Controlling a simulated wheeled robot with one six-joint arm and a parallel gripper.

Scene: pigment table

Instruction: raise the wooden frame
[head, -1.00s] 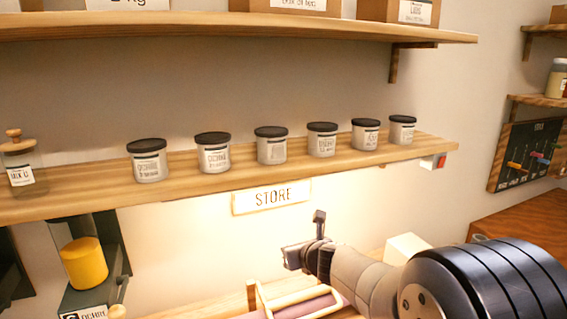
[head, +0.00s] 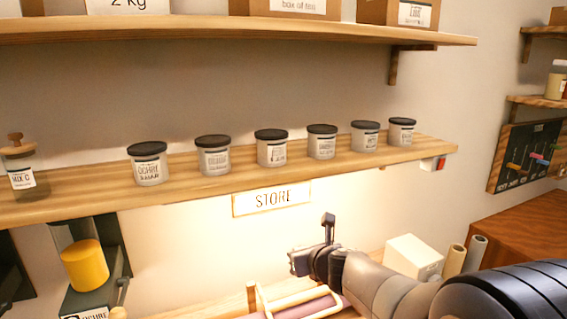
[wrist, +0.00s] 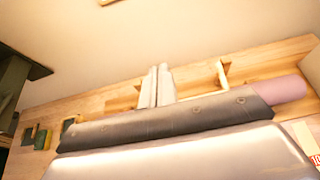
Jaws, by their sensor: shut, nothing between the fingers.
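The pale wooden frame (head: 300,297) lies low at the bottom centre of the head view, around or over a mauve roll (head: 325,305); its near part is cut off by the picture edge. My gripper (head: 297,263) is above it and apart from it. In the wrist view the two pale fingers of my gripper (wrist: 158,70) are close together and empty. A small wooden piece (wrist: 222,75) stands just right of them; I cannot tell whether it belongs to the frame. The mauve roll shows at the right there (wrist: 284,91).
A white block (head: 413,257) and two pale rolls (head: 465,258) are right. A yellow cylinder (head: 85,265) sits at left.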

